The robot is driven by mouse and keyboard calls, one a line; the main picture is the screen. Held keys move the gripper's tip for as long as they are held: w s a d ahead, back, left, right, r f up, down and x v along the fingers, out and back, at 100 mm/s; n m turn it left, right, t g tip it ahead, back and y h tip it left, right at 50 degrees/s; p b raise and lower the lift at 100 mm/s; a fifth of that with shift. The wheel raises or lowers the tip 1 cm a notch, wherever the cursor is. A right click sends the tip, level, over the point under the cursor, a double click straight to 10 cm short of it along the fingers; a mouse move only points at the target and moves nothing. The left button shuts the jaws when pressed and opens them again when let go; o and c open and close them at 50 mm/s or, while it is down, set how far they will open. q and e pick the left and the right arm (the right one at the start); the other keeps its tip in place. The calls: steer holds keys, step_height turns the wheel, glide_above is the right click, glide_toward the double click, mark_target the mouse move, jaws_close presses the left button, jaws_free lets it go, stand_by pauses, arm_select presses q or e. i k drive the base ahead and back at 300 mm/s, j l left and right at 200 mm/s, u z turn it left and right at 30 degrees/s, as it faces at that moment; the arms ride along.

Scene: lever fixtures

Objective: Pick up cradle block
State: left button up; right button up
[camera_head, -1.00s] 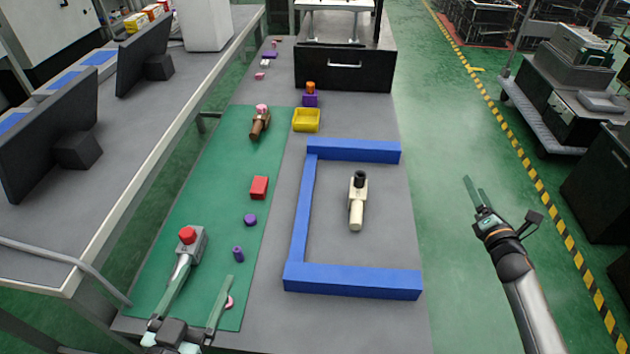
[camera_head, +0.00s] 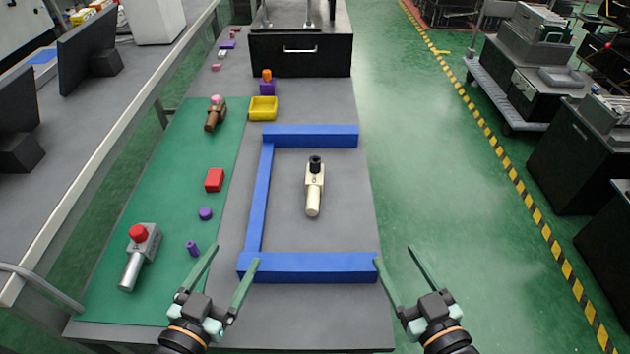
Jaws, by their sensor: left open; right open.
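No label shows which thing is the cradle block. A red block (camera_head: 214,180) lies on the green mat (camera_head: 150,170). A grey fixture (camera_head: 142,245) with a red knob lies at the mat's near left. A cream fixture (camera_head: 314,190) with a black knob lies inside the blue frame (camera_head: 310,267). A brown fixture (camera_head: 215,116) with a pink top lies at the mat's far end. My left gripper (camera_head: 235,255) is open and empty, in front of the blue frame's near left corner. My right gripper (camera_head: 394,254) is open and empty, by the frame's near right end.
A purple disc (camera_head: 205,214) and a purple cylinder (camera_head: 192,248) lie on the mat. A yellow tray (camera_head: 262,108) and a purple block with an orange top (camera_head: 267,84) stand beyond the frame. A black drawer unit (camera_head: 301,54) closes the far end.

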mark_target(314, 178)
steer(key=u, duration=1.35)
steer(key=k+l+u, duration=0.35)
steer(key=k, duration=0.45)
steer(key=i, duration=0.5)
